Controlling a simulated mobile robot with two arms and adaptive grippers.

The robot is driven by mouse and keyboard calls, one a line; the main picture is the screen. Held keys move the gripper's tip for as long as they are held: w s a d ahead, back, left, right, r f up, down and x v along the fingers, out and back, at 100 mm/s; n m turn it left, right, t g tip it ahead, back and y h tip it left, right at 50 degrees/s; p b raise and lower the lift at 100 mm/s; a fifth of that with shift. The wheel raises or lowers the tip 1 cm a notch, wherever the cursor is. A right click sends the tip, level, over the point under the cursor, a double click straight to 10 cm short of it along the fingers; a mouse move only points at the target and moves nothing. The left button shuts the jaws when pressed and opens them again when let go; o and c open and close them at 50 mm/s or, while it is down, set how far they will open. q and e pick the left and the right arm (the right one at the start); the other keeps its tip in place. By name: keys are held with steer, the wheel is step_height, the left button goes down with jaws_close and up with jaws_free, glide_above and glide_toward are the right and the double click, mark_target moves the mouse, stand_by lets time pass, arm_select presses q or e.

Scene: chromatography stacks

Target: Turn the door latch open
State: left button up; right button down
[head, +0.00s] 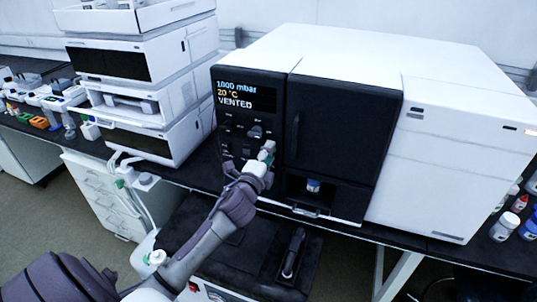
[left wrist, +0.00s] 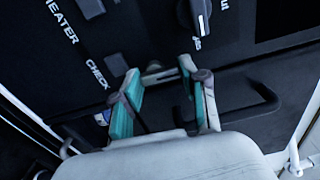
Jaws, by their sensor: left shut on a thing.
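A black oven-like unit has a dark door (head: 340,125) with a slim vertical handle (head: 297,130). Left of the door is a black control panel (head: 228,118) with a lit display and several knobs. My left gripper (head: 268,148) is at the panel's lower right, close to the door's edge. In the left wrist view the left gripper (left wrist: 158,78) has its green-padded fingers on either side of a small pale piece (left wrist: 153,67), which I take to be the door latch. My right gripper is not in view.
The display reads 1000 mbar, 20 °C, VENTED. A knob (left wrist: 196,14) and a black bar handle (left wrist: 238,112) are near the fingers in the left wrist view. White stacked modules (head: 140,60) stand left.

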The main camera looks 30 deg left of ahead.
arm_select(q)
steer(key=shift+n, duration=0.4)
steer(key=o, duration=1.1)
steer(key=shift+o, duration=0.2)
steer(key=shift+s, duration=0.1)
steer(key=v, duration=1.2)
